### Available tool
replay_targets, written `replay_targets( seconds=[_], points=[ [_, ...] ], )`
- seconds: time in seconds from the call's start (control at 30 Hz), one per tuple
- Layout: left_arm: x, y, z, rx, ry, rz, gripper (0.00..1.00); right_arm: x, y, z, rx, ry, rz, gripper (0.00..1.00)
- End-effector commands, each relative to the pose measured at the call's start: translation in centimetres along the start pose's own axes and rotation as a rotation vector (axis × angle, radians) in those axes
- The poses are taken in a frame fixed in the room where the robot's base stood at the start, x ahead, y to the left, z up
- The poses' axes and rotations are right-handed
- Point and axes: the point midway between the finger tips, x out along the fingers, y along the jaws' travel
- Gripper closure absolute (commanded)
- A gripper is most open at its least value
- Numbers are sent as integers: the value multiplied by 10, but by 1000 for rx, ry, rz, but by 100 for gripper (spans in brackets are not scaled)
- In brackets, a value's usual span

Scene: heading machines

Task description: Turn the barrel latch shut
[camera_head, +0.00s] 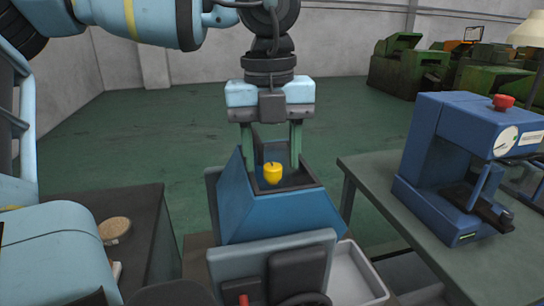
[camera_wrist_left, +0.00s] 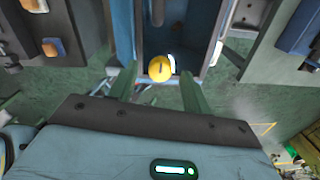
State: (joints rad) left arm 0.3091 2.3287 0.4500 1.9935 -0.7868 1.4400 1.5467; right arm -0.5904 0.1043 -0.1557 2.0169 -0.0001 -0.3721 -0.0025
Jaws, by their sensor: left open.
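The yellow barrel-shaped knob (camera_head: 273,173), which I take to be the barrel latch, stands at the dark-rimmed top of the blue machine (camera_head: 278,218). The left wrist view shows the knob (camera_wrist_left: 160,68) from above, with a short dark mark on its top. My left gripper (camera_head: 271,160) points down over the machine with its two green fingers apart. In the left wrist view, the left gripper (camera_wrist_left: 158,72) has one finger on each side of the knob, with gaps showing. I cannot tell how deep the fingertips reach. My right gripper is not in view.
A grey front panel (camera_head: 225,265) with a red-topped part and a black wheel is on the machine's near side. A white tray (camera_head: 355,275) is to its right. A blue press (camera_head: 430,165) stands on the right table (camera_head: 370,180). A dark table (camera_head: 150,210) is at left.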

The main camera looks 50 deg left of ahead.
Motion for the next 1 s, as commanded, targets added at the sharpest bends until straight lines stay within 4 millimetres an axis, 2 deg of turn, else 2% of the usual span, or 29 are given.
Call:
replay_targets(
  seconds=[0.13,0.43,0.77,1.0],
  points=[
    [10,0,0,1,2,0,51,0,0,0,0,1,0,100],
    [11,0,0,1,1,-1,53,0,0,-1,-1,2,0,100],
    [11,0,0,1,1,-1,96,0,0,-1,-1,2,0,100],
    [11,0,0,19,2,0,96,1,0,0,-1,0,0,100]
  ],
)
